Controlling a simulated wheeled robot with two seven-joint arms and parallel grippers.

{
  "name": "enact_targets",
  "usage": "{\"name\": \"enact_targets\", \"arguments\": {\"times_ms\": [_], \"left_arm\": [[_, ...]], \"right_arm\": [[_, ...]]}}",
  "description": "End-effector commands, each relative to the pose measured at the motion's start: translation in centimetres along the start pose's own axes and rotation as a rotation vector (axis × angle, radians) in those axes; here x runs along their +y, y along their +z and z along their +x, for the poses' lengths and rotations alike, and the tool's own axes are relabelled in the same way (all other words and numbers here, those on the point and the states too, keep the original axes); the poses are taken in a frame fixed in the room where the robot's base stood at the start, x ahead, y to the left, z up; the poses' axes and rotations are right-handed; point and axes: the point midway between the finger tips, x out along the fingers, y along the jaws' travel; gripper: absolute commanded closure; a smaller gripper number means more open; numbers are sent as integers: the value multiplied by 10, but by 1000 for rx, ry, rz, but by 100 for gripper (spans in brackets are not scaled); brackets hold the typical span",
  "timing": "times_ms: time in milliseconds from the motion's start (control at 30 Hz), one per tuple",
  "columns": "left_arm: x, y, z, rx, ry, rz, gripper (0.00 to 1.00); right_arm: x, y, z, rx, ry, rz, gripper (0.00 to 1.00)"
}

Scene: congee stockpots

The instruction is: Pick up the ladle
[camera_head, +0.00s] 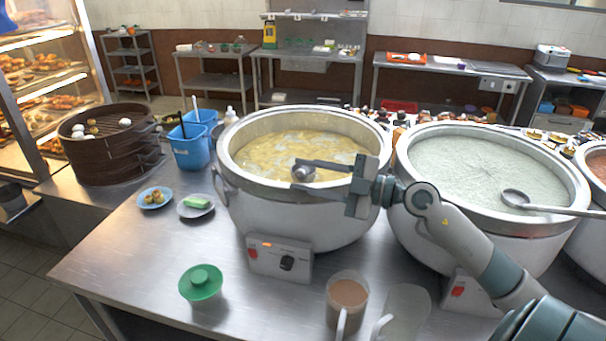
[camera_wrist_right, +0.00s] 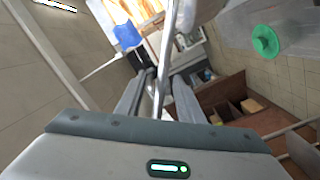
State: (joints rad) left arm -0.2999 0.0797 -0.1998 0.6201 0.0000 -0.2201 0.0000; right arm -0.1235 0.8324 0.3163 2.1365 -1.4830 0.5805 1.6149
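A ladle's round grey bowl (camera_head: 303,172) shows over the yellow congee in the left stockpot (camera_head: 300,200). My right gripper (camera_head: 310,166) reaches in from the right over that pot, with its tips close to this bowl. In the right wrist view a thin metal rod, which looks like the ladle's handle (camera_wrist_right: 170,40), runs between the fingers of my right gripper (camera_wrist_right: 161,75). I cannot tell whether the fingers press on it. A second ladle (camera_head: 515,198) rests in the right stockpot (camera_head: 490,225), its handle pointing right. My left gripper is out of view.
Small plates (camera_head: 155,198), blue containers (camera_head: 190,150) and a steamer (camera_head: 107,150) are left. The front left of the table is mostly clear.

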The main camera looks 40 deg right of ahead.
Motion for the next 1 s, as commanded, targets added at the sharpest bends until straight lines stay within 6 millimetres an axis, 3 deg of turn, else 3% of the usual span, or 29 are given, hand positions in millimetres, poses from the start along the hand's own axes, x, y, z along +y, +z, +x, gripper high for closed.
{"name": "enact_targets", "arguments": {"times_ms": [267,700,1000], "left_arm": [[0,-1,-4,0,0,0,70],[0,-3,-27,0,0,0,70],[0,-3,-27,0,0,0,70]], "right_arm": [[1,-1,4,1,1,1,66],[-1,1,48,1,1,1,66],[-3,3,52,0,0,0,66]]}}
